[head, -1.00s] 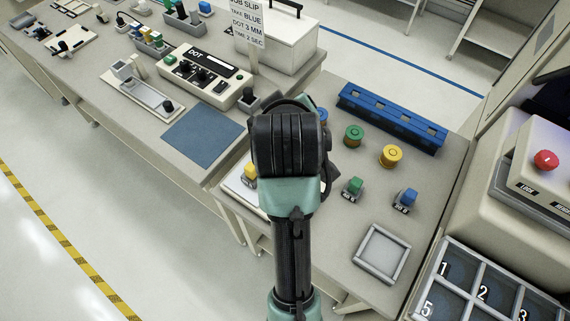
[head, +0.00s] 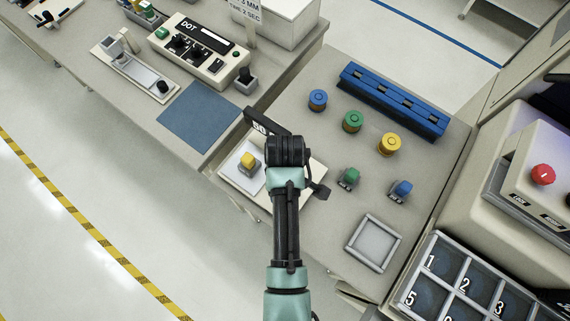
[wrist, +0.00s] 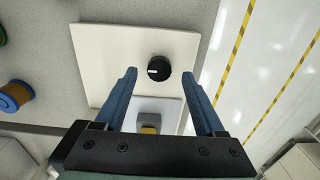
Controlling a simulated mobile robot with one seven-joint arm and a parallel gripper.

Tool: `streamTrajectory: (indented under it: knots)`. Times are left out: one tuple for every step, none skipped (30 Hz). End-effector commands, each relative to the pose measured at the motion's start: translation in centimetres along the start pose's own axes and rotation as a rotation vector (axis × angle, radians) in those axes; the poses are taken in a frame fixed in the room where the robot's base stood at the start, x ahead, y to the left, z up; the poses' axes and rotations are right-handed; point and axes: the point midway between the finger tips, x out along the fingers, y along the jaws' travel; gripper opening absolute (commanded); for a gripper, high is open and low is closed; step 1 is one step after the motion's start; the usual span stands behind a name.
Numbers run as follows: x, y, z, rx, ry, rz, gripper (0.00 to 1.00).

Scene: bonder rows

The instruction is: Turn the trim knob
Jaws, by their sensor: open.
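A round black knob (wrist: 159,68) with a white mark on its top sits on a pale board (wrist: 92,48) in the wrist view. I take it to be the trim knob; no label on it can be read. My gripper (wrist: 158,77) is open, its two blue fingers apart on either side of the line to the knob. The fingertips are near the knob; whether they are level with it I cannot tell. In the head view my arm covers the knob and the gripper, above the board (head: 314,174).
Blue (head: 317,100), green (head: 352,122) and yellow (head: 391,145) cylinders stand behind right. An empty grey tray (head: 374,243) lies right.

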Motion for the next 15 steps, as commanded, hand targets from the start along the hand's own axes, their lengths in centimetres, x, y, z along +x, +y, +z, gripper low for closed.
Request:
streamTrajectory:
  knots:
    - [0.8, -0.1, 0.0, 0.000, -0.002, -0.002, 0.71]
    - [1.1, -0.1, 0.0, 0.000, -0.002, -0.002, 0.71]
    - [1.5, 0.0, 0.0, 0.000, -0.001, -0.001, 0.71]
    - [1.8, 0.0, 0.0, 0.000, -0.001, -0.002, 0.71]
    - [2.0, 0.0, 0.0, 0.000, -0.001, -0.001, 0.71]
    - [2.3, 0.0, 0.0, 0.000, 0.000, 0.000, 0.71]
    - [2.4, 0.0, 0.0, 0.000, 0.000, 0.000, 0.71]
    - [2.5, 0.0, 0.0, 0.000, 0.000, 0.000, 0.71]
    - [2.6, 0.0, 0.0, 0.000, 0.000, 0.000, 0.71]
    - [2.7, 0.0, 0.0, 0.000, 0.000, 0.001, 0.71]
    - [2.7, 0.0, 0.0, 0.000, 0.001, 0.001, 0.71]
    - [2.8, 0.0, 0.0, 0.000, 0.001, 0.001, 0.71]
    - [2.8, 0.0, 0.0, 0.000, 0.001, 0.001, 0.71]
    - [2.8, 0.0, 0.0, 0.000, 0.001, 0.001, 0.71]
    - [2.7, 0.0, 0.0, 0.000, 0.001, 0.001, 0.71]
